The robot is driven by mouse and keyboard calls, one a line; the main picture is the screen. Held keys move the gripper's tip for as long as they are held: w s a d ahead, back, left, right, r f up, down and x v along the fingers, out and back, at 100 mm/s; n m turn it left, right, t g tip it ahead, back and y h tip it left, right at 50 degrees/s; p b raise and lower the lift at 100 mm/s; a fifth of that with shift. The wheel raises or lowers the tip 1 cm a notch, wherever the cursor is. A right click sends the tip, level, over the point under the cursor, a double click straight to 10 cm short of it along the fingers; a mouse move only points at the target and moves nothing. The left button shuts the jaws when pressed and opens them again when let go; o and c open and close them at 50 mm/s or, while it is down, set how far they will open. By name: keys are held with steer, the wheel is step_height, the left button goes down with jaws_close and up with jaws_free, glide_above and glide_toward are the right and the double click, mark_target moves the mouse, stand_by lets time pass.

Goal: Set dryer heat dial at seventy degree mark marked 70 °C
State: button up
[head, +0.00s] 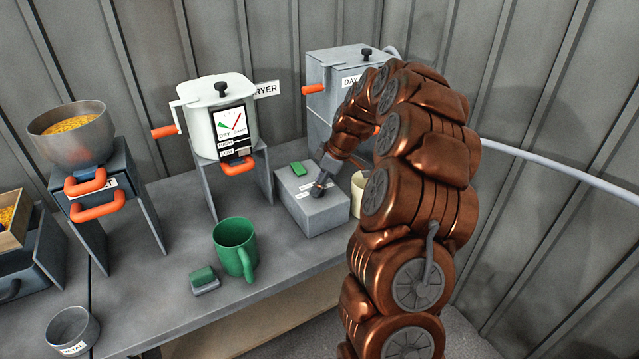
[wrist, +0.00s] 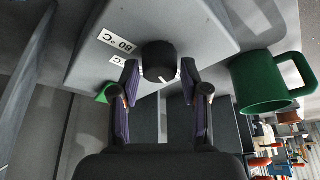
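The dryer heat dial is a black round knob (wrist: 158,58) on a grey box (wrist: 205,25), with a white pointer mark on its lower edge in the wrist view. My gripper (wrist: 159,72) has one finger on each side of the knob, with small gaps showing, so it looks open around it. A label reading 80 °C (wrist: 118,41) lies left of the knob; a second label ending in °C (wrist: 117,60) is partly hidden by a finger. I cannot read 70. In the head view my gripper (head: 322,184) is over the grey box (head: 318,218) and the knob is hard to make out.
A green button (head: 298,168) is on the box's far side. A green mug (head: 235,248) and a green-topped block (head: 204,279) stand to its left. A cream cup (head: 357,195) is close on the right. The white dryer pot (head: 215,100) stands behind, on a grey stand.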

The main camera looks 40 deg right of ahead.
steer(key=c, duration=0.7)
steer(key=m, duration=0.2)
steer(key=m+h, duration=0.1)
steer(key=m, duration=0.1)
steer(key=shift+s+a+t+h+b, duration=0.1)
steer(key=shift+a+t+h+b, duration=0.05)
steer(key=shift+t+h+b, duration=0.2)
steer(key=m+h, duration=0.1)
steer(key=m, duration=0.4)
steer(key=shift+h, duration=0.35)
steer(key=m, duration=0.2)
steer(key=m+h+p, duration=0.1)
steer(key=m, duration=0.1)
steer(key=shift+a+r+m+h, duration=0.1)
steer(key=shift+m+h, duration=0.2)
steer(key=shift+a+m+g+h+p, duration=0.1)
steer(key=shift+m+g+h+p, duration=0.55)
steer(key=shift+m, duration=1.45)
